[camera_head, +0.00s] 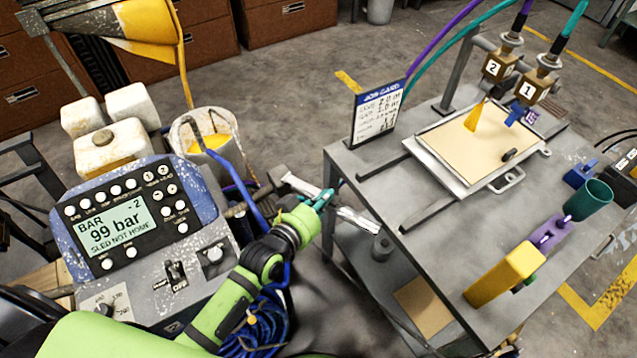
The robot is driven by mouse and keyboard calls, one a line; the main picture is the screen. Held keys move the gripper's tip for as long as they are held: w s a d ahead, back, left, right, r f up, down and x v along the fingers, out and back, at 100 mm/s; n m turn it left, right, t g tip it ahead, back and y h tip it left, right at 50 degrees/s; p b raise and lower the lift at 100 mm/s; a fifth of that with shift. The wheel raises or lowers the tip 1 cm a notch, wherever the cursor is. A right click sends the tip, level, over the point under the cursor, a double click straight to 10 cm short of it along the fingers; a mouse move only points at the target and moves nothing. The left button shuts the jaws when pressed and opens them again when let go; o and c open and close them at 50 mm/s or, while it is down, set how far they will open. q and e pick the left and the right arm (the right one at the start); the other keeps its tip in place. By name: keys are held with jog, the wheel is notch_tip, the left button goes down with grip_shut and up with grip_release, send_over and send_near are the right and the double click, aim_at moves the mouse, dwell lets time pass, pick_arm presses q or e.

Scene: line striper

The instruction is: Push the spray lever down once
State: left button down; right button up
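My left gripper (322,199) reaches in at the middle of the head view, with its small teal fingertips over a silver bar (352,218). I cannot tell whether the fingers touch this bar or how far apart they are. The bar runs from beside the console towards the table, and I cannot tell whether it is the spray lever. Two spray valves, marked 2 (496,66) and 1 (530,90), stand over a beige board (468,150). A yellow tip hangs below valve 2 and a blue one below valve 1. My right gripper is not in view.
The console (140,235) at left reads "-2", "99 bar" and "SLED NOT HOME". A grey metal table (400,195) stands at right with a job card (377,109), a green cup (588,200) and a yellow block (505,275). A paint bucket (207,130) stands behind the console.

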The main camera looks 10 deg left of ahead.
pick_arm(q)
jog(key=shift+f, duration=0.1)
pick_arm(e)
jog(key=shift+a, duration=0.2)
pick_arm(q)
jog(key=s+a+r+p, duration=0.2)
jog(key=s+r, duration=0.4)
jog(key=s, duration=0.3)
jog(key=shift+a+r, duration=0.35)
jog(key=shift+a, duration=0.4)
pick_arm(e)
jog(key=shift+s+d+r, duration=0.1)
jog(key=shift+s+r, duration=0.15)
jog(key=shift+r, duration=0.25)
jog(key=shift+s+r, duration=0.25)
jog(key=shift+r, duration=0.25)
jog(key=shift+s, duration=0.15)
